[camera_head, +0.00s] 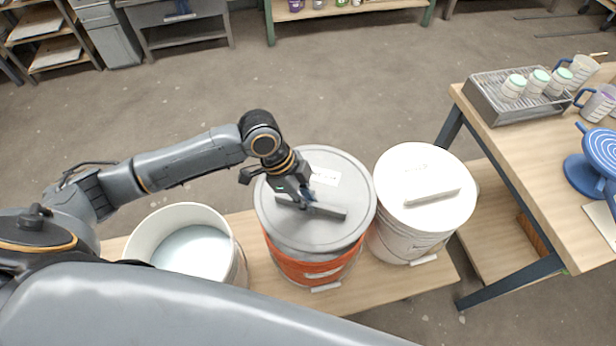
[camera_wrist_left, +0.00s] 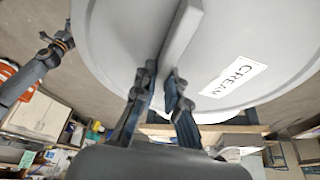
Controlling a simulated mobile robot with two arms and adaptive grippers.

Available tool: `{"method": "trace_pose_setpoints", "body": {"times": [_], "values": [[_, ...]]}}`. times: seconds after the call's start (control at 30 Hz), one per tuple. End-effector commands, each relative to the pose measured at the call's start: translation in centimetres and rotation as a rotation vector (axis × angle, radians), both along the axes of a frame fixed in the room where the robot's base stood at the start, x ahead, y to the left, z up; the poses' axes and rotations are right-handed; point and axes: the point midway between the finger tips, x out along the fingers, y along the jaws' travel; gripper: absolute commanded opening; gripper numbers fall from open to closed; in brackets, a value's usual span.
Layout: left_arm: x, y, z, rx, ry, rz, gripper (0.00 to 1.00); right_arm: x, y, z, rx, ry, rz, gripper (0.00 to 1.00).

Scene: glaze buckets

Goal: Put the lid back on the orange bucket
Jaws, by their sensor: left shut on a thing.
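The orange bucket (camera_head: 318,270), grey with an orange band, stands on a low wooden bench between two other buckets. A round grey lid (camera_head: 341,174) is over its top, roughly lined up with it. I cannot tell whether the lid rests on the rim or is slightly above it. My left gripper (camera_head: 303,200) is shut on the bar handle (camera_head: 328,211) of the lid. In the left wrist view the fingers (camera_wrist_left: 160,88) are on both sides of the handle (camera_wrist_left: 183,30), beside a white label (camera_wrist_left: 232,77). My right gripper is not identifiable.
An open white bucket (camera_head: 152,233) with pale content stands left. A white bucket with a white lid (camera_head: 410,163) stands close on the right. Further right, a worktable (camera_head: 540,150) holds a rack of cups (camera_head: 490,98) and a blue wheel (camera_head: 583,172).

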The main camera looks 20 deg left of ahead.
Motion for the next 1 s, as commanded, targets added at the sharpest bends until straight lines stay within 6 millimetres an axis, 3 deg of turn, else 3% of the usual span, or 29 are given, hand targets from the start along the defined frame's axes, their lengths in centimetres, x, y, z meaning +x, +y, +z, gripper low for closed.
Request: {"method": "trace_pose_setpoints", "body": {"times": [0.27,0.67,1.0], "values": [[0.0,0.0,-1.2,0.000,-0.001,-0.001,0.00,0.0,0.0,-1.4,0.000,0.000,0.000,0.75],[0.0,0.0,-4.5,-0.001,-0.002,0.000,0.00,0.0,0.0,-5.4,0.000,-0.001,0.000,0.75],[0.1,0.0,-6.2,-0.001,-0.002,0.001,0.00,0.0,0.0,-5.7,0.000,-0.001,0.000,0.75]]}}
